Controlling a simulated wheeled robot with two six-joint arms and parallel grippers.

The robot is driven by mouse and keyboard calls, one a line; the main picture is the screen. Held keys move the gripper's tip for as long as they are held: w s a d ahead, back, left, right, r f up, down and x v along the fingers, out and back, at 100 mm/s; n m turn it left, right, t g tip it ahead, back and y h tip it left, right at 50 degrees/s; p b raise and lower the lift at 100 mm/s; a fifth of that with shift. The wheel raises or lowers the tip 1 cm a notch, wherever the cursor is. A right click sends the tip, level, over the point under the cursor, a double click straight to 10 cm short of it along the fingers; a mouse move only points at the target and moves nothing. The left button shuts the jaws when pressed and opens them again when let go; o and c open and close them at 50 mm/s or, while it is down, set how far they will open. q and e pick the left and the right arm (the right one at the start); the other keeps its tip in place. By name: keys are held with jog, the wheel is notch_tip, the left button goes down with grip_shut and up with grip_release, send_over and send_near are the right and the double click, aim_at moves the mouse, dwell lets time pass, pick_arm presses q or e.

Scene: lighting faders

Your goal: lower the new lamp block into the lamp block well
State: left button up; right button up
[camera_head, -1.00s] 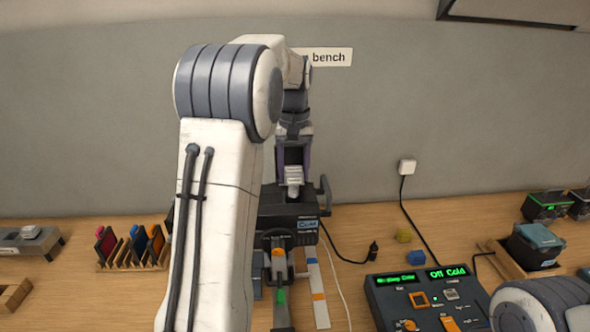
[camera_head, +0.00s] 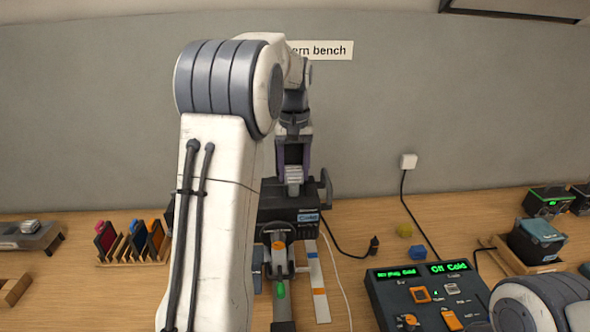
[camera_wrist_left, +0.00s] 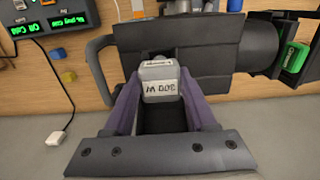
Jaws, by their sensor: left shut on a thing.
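My left gripper (camera_head: 292,170) is shut on the lamp block, a pale grey block (camera_head: 293,182) with dark lettering. The block also shows in the left wrist view (camera_wrist_left: 158,82), between the purple fingers (camera_wrist_left: 160,108). The gripper holds it over the top of the black lantern housing (camera_head: 280,207), which fills the middle of the wrist view (camera_wrist_left: 205,58). The well is hidden behind the block and fingers, so I cannot tell whether the block's lower end is inside it. My right gripper is not in view.
A dark console (camera_head: 425,295) with green displays stands at the right. A yellow block (camera_head: 404,230) and a blue block (camera_head: 418,252) lie behind it. A rack of coloured filters (camera_head: 132,245) stands left. A battery-like block (camera_head: 535,240) sits in a wooden tray at far right.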

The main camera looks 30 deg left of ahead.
pick_arm(q)
jog(key=shift+f, duration=0.15)
jog(key=shift+f+b, duration=0.65)
jog(key=shift+f, duration=0.2)
jog(key=shift+f, duration=0.4)
dwell(0.4)
jog(key=o, duration=1.4)
jog(key=shift+r, duration=0.1)
